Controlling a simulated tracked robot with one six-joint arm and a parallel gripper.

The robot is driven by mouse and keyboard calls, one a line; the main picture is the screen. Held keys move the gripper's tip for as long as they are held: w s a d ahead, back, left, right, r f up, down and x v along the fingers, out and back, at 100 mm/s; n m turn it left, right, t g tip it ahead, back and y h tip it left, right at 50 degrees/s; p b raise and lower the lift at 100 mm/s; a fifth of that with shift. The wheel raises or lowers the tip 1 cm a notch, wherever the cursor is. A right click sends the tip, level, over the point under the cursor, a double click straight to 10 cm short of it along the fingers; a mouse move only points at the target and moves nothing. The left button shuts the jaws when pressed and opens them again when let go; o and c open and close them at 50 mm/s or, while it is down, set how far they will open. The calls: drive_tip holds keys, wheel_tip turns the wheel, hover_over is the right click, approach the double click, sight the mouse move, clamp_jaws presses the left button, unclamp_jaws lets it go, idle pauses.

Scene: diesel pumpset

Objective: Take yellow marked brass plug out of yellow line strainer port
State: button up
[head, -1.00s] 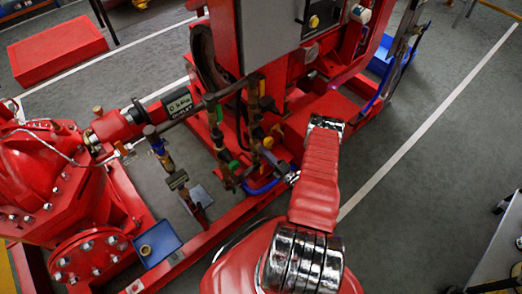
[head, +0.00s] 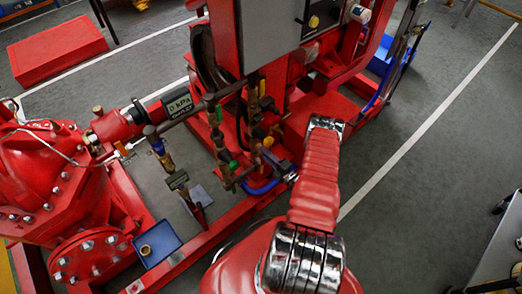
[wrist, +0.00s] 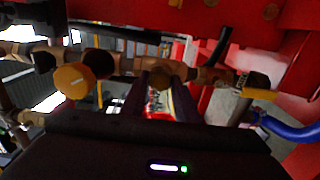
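My gripper (head: 274,156) is among the brass pipework in the middle of the head view, small and partly hidden. In the wrist view its two dark fingers (wrist: 163,100) stand apart with a visible gap, pointing at a brass pipe run (wrist: 205,76). A round brass piece (wrist: 161,78) on that run lies at the finger ends; I cannot tell whether they touch it, or whether it is the plug. A round yellow-orange cap (wrist: 75,80) is left of the fingers. A yellow band (wrist: 259,94) is on a dark fitting to the right. The strainer port is not clearly distinguishable.
A blue hose (wrist: 290,130) runs at the right of the wrist view. Red frame and grey cabinet (head: 265,35) stand behind the pipework. A blue tray (head: 158,244) is at lower left beside the red pump casing (head: 45,185). Open floor (head: 420,190) lies to the right.

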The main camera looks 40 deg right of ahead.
clamp_jaws()
idle(0.3)
drive_tip(key=n, duration=2.4)
drive_tip(key=shift+s, duration=0.1)
idle(0.6)
